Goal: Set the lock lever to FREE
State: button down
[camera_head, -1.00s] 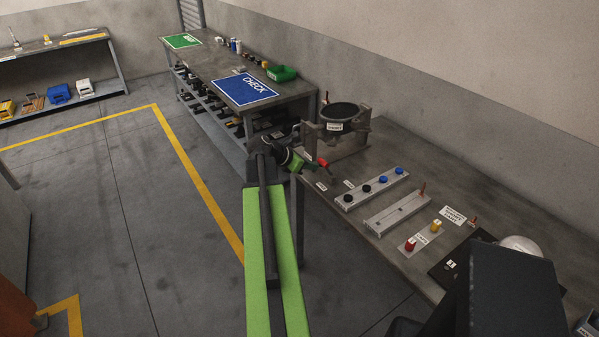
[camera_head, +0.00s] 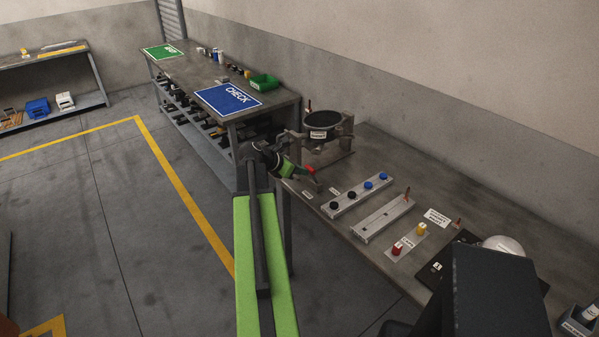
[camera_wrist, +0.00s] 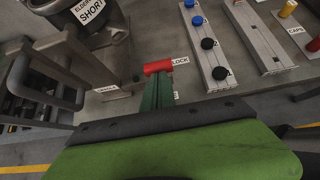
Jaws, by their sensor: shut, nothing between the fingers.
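The lock lever has a red handle (camera_head: 311,170) and stands at the bench's near left edge, in front of the round dark-topped fixture. In the wrist view its red handle (camera_wrist: 158,67) lies crosswise just beyond my fingertips. A label reading LOCK (camera_wrist: 179,61) sits just right of the handle. Another label (camera_wrist: 176,96) shows only a final E beside my fingers; the rest is hidden. My gripper (camera_head: 301,173) is shut and empty, its tip close to the handle. Whether it touches the handle cannot be told.
The round fixture (camera_head: 321,123) stands behind the lever. Another bench with a blue CHECK mat (camera_head: 228,98) stands behind. Floor left of my arm is clear.

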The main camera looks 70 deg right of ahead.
jog(key=p+v, duration=0.7)
jog(key=v, duration=0.6)
jog(key=shift+w+a+f, duration=0.2)
jog(key=shift+a+f, duration=0.05)
jog(key=shift+f, duration=0.15)
